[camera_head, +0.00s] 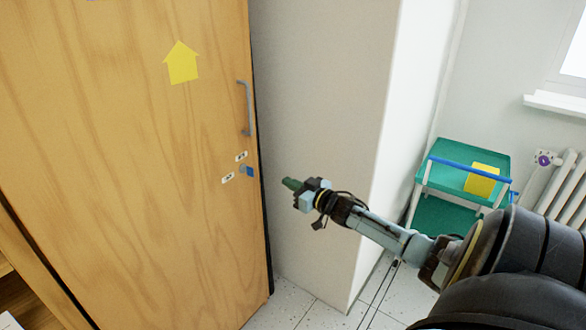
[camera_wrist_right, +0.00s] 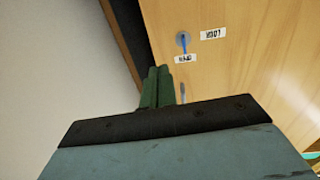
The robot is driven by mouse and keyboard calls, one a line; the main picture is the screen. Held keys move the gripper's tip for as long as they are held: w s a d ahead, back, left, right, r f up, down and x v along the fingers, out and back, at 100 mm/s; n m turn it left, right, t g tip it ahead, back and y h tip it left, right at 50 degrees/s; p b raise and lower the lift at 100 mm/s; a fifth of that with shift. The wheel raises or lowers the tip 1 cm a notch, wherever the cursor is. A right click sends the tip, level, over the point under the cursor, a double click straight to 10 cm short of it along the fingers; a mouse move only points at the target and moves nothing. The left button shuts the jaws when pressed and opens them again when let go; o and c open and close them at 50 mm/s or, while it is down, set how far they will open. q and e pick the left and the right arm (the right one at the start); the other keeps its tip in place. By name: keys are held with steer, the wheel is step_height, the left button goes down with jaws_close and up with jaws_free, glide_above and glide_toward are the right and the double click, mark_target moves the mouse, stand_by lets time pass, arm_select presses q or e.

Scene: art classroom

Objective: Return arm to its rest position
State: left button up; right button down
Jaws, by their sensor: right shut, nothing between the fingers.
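My right gripper (camera_head: 291,184) reaches in from the right in the head view. Its green fingers are together and hold nothing. It is in front of the pale wall column, to the right of the wooden cabinet door (camera_head: 130,190) and apart from it. In the right wrist view, the shut green fingers (camera_wrist_right: 156,88) point toward the edge of the door. A blue key (camera_wrist_right: 184,46) sits in a round lock on the door, with small white labels (camera_wrist_right: 212,34) near it. My left gripper is not in view.
The door has a grey handle (camera_head: 246,108) and a yellow paper arrow (camera_head: 181,63). A white column (camera_head: 325,120) stands right of it. A green cart (camera_head: 465,152) with a yellow item is behind my right arm, near a radiator (camera_head: 568,195). Speckled floor (camera_head: 290,308) shows below.

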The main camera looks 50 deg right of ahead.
steer(key=shift+s, duration=0.3)
steer(key=s+a+f+g+h, duration=0.1)
steer(key=s+a+f+g, duration=0.2)
steer(key=s+f, duration=0.55)
steer(key=s+a+f+g, duration=0.3)
steer(key=s+f, duration=0.1)
steer(key=f, duration=1)
steer(key=s+a+f+g+h, duration=0.1)
steer(key=s+a+f+g, duration=0.2)
steer(key=s+f, duration=0.6)
steer(key=s+a+f+n+g, duration=0.1)
steer(key=s+a+f+g, duration=0.1)
steer(key=s+a+f, duration=0.3)
steer(key=s+a+f+n+g+y, duration=0.1)
steer(key=s+a+f+g, duration=0.2)
steer(key=s, duration=0.8)
steer(key=s+a+f+n+g, duration=0.1)
steer(key=s+a+f+g, duration=0.2)
steer(key=s+a+f, duration=0.4)
steer(key=shift+s+a+f, duration=0.25)
steer(key=shift+s+a, duration=0.35)
steer(key=shift+s, duration=0.45)
